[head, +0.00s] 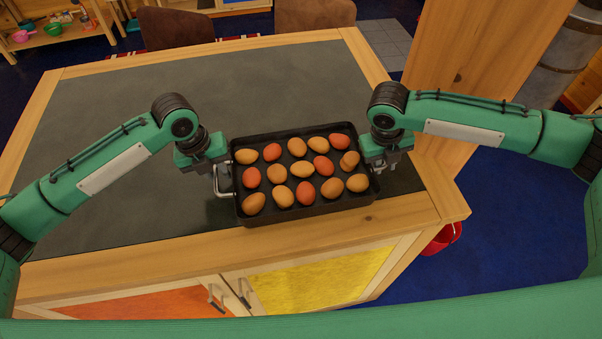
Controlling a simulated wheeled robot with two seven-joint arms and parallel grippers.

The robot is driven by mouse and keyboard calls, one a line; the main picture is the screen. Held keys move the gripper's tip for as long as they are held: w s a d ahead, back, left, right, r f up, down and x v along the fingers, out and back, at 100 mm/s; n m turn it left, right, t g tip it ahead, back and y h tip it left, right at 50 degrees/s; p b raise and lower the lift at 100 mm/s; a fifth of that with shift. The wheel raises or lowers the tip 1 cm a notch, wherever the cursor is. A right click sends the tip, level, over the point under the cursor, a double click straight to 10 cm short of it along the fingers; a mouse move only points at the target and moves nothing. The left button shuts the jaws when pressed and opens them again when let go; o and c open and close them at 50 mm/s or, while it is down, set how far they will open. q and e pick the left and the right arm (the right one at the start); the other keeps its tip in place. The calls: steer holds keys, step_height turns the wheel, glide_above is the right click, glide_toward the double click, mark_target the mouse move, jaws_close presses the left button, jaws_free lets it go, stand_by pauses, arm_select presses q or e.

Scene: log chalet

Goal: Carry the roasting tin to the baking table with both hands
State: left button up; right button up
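The roasting tin (308,210) is a dark rectangular tray with a metal handle at each short end. It holds several brown and orange-red eggs in rows. It is at the front right of a dark-topped, wood-edged table (130,130), overlapping the front rim; I cannot tell whether it rests there or is slightly raised. My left gripper (217,170) is at the tin's left handle (222,188). My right gripper (382,164) is at the tin's right end and hides most of that handle. I cannot see whether either gripper's fingers are closed.
Orange (150,304) and yellow (310,283) cabinet doors are below the table's front edge. A wooden post (470,70) rises close behind my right arm. Two brown chairs (176,28) stand at the far side. A red bucket (442,238) is on the blue floor at right.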

arm_select(q)
steer(key=shift+f, duration=0.35)
arm_select(e)
steer(key=shift+f, duration=0.35)
arm_select(q)
steer(key=shift+c, duration=0.2)
arm_select(e)
steer(key=shift+c, duration=0.2)
arm_select(q)
jaws_close()
arm_select(e)
jaws_close()
arm_select(q)
steer(key=shift+r, duration=0.2)
arm_select(e)
steer(key=shift+r, duration=0.15)
